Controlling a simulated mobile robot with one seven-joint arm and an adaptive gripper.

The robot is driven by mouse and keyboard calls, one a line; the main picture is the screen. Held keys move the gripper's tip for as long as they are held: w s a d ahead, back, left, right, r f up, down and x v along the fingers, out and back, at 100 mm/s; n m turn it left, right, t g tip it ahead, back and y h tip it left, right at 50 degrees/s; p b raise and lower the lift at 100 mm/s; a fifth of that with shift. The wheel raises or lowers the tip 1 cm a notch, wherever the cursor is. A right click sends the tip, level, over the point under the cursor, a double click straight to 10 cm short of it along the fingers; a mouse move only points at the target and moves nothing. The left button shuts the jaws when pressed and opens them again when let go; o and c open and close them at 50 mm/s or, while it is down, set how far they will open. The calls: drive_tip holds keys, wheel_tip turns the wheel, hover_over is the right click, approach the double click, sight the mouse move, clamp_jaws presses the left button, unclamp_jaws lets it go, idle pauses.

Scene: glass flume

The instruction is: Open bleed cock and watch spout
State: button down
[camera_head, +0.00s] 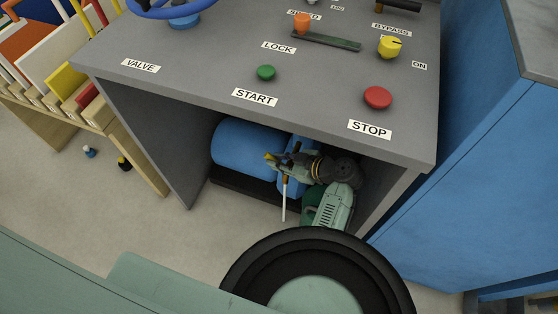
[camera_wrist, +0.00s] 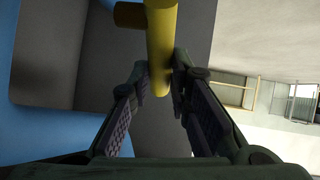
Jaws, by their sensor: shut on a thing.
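The bleed cock's yellow handle (camera_head: 269,157) shows small beside the blue pump body (camera_head: 243,148), under the grey console. In the wrist view the yellow handle (camera_wrist: 161,40) is a round bar with a short side stub at its upper left. My gripper (camera_head: 279,164) reaches in under the console. In the wrist view its fingertips (camera_wrist: 160,78) are on either side of the bar's lower end, shut on it. A thin pale spout (camera_head: 284,199) hangs down just below my gripper. I cannot see any water at its end. The cock's body is mostly hidden by my gripper.
The console top (camera_head: 215,60) overhangs my arm, with a green START button (camera_head: 266,72), red STOP button (camera_head: 377,97) and yellow BYPASS knob (camera_head: 390,46). Its side panel (camera_head: 150,140) stands left. A blue cabinet (camera_head: 460,180) stands right. Floor in front is partly clear.

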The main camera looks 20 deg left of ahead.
drive_tip(key=c, duration=1.8)
unclamp_jaws()
